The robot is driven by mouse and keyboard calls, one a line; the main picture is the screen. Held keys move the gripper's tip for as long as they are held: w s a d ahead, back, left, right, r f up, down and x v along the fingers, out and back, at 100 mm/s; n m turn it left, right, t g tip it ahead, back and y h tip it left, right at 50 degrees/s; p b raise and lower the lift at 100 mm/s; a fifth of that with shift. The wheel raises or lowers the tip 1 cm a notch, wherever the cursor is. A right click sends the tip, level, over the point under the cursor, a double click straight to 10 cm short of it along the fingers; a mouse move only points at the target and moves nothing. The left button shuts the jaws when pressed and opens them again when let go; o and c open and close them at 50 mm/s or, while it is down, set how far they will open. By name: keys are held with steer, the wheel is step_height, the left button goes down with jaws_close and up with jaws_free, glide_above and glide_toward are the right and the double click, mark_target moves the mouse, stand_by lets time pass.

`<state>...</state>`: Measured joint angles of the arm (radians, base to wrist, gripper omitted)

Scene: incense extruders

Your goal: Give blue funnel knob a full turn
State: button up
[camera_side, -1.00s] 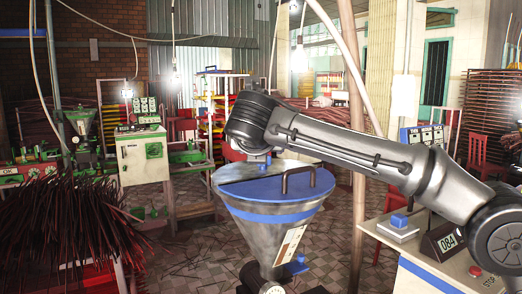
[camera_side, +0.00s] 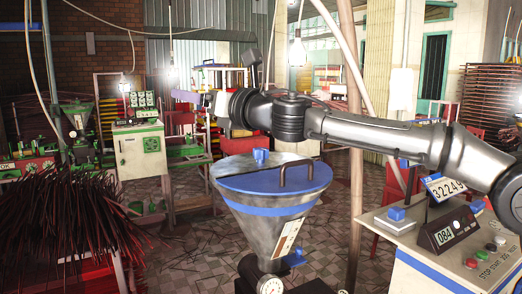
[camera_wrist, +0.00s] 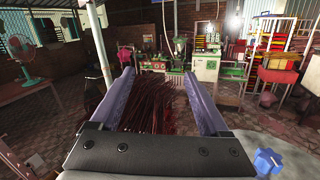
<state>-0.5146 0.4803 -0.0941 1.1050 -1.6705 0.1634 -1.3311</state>
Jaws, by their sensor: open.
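The large metal funnel (camera_side: 258,235) stands in the middle of the side view with a blue lid (camera_side: 300,180). A blue knob (camera_side: 261,157) stands upright on the lid's far side; in the wrist view the lobed blue knob (camera_wrist: 268,161) shows at the bottom right. My gripper (camera_side: 186,96) is above and to the left of the funnel, pointing left, roughly level. In the wrist view my gripper (camera_wrist: 159,73) has its two purple fingers spread apart with nothing between them, clear of the knob.
A dark arched handle (camera_side: 297,173) rises from the lid. Another blue part (camera_side: 294,259) sits low on the funnel's right. A console (camera_side: 455,250) with a blue knob (camera_side: 396,213) and counters stands right. Dark incense sticks (camera_side: 65,220) fill the left.

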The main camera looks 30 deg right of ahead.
steer(key=s+d+f+n+g, duration=0.1)
steer(key=d+f+g, duration=0.1)
steer(key=d+f, duration=0.1)
steer(key=s+d+f+n+g+y, duration=0.1)
steer(key=s+d+f+n+g, duration=0.1)
steer(key=d, duration=0.3)
steer(key=s+d+f+n+g+y, duration=0.1)
steer(key=s+d+f+n+g, duration=0.1)
steer(key=d+f+g, duration=0.1)
steer(key=shift+d+f, duration=0.4)
steer(key=shift+f, duration=0.05)
steer(key=d, duration=0.3)
steer(key=s+d+f, duration=0.1)
steer(key=shift+d, duration=0.2)
steer(key=m+h, duration=0.1)
steer(key=h, duration=0.1)
glide_toward(263, 149)
steer(key=s, duration=0.1)
steer(key=s+d, duration=0.1)
steer(key=shift+s+d+r+t, duration=0.15)
steer(key=shift+s+d+t, duration=0.15)
steer(key=shift+t, duration=0.1)
steer(key=shift+w, duration=0.15)
steer(key=x, duration=1.3)
steer(key=shift+w+a, duration=0.25)
jaws_close()
